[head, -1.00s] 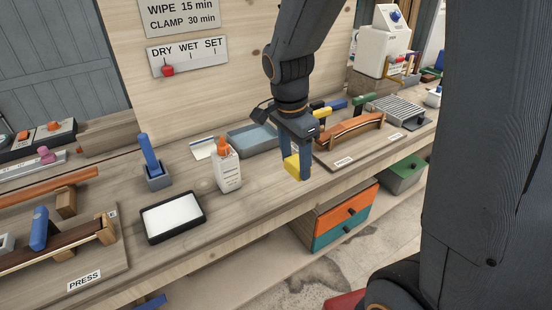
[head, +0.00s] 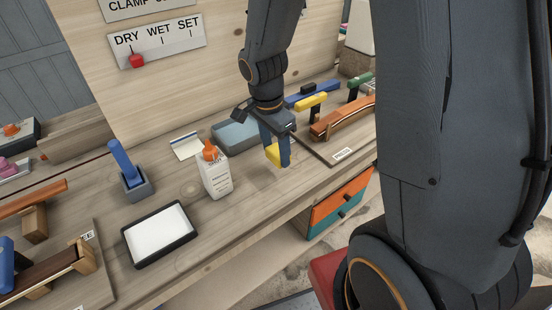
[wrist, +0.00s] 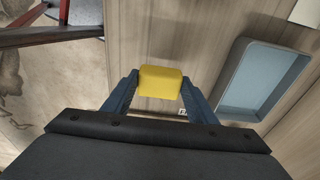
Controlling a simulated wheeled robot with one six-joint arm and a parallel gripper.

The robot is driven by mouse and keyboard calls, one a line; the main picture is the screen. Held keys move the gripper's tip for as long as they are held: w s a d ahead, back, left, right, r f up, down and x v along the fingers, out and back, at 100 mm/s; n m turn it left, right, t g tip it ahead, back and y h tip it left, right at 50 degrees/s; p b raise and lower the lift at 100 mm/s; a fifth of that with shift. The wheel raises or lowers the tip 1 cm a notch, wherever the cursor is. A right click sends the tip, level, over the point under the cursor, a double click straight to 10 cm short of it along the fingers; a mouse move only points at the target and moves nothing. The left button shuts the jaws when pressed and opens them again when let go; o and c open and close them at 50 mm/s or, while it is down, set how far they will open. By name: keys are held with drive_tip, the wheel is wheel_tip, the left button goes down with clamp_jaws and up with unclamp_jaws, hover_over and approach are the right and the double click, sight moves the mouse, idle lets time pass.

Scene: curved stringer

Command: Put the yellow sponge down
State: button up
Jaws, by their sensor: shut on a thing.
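My gripper (head: 279,153) is shut on the yellow sponge (head: 272,154). In the head view it hangs over the front part of the bench, to the right of the glue bottle. In the wrist view the sponge (wrist: 161,81) sits between the two blue fingers (wrist: 152,98), with wood below it. The blue-grey tray (head: 236,135) lies on the bench behind and left of my gripper; it also shows at the right of the wrist view (wrist: 232,98). Whether the sponge touches the bench cannot be told.
A white glue bottle (head: 215,175) with an orange cap stands left of my gripper. A black-rimmed white pad (head: 159,234) and a blue-handled tool in a holder (head: 128,170) lie farther left. A clamped curved wooden piece (head: 342,119) is at the right. Drawers (head: 340,204) are below.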

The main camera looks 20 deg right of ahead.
sight(276, 160)
drive_tip(key=shift+f, duration=1.95)
drive_tip(key=shift+f, duration=0.2)
drive_tip(key=o, duration=1.1)
drive_tip(key=shift+r, duration=0.1)
drive_tip(key=shift+r, duration=0.1)
